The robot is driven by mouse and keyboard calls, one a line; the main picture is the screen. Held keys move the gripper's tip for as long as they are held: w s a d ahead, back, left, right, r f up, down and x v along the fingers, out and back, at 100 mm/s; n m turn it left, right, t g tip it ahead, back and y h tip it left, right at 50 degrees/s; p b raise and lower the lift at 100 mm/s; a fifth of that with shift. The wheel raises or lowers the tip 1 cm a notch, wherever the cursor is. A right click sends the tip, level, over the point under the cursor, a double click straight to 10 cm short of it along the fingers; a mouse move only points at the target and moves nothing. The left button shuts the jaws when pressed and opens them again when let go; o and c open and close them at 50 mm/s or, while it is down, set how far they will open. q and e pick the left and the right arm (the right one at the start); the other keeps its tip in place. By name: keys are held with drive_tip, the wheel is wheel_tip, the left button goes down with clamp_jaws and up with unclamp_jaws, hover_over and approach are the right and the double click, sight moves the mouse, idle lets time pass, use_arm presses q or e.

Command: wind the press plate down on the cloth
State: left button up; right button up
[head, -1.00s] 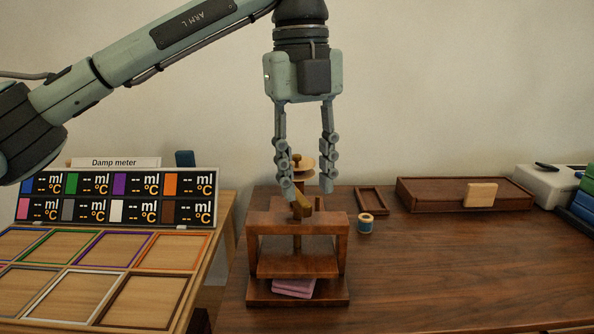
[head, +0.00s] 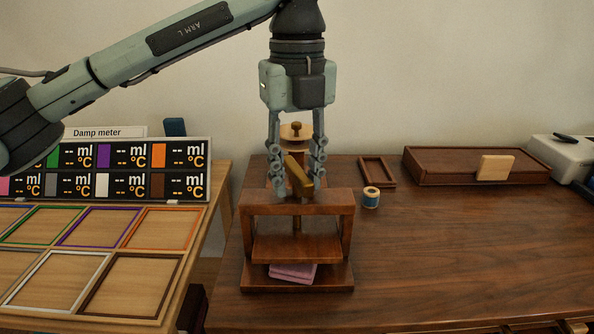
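The wooden press (head: 342,215) stands on the brown table. Its press plate (head: 297,247) hangs level inside the frame, with a gap above the folded pink cloth (head: 292,273) on the base. The brass-coloured handle bar (head: 299,178) sits on top of the screw, slanting in the picture. My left gripper (head: 298,184) points down over the press, its fingers open, one on each side of the handle bar. I cannot see whether either finger touches the bar. My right gripper is not in view.
A thread spool (head: 371,198), a small wooden frame (head: 376,172) and a long wooden tray (head: 412,166) lie right of the press. A round wooden piece with a knob (head: 296,131) is behind it. The Damp meter panel (head: 110,170) stands left. The right foreground is mostly clear.

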use_arm(q)
drive_tip(key=shift+c, duration=0.4)
clamp_jaws()
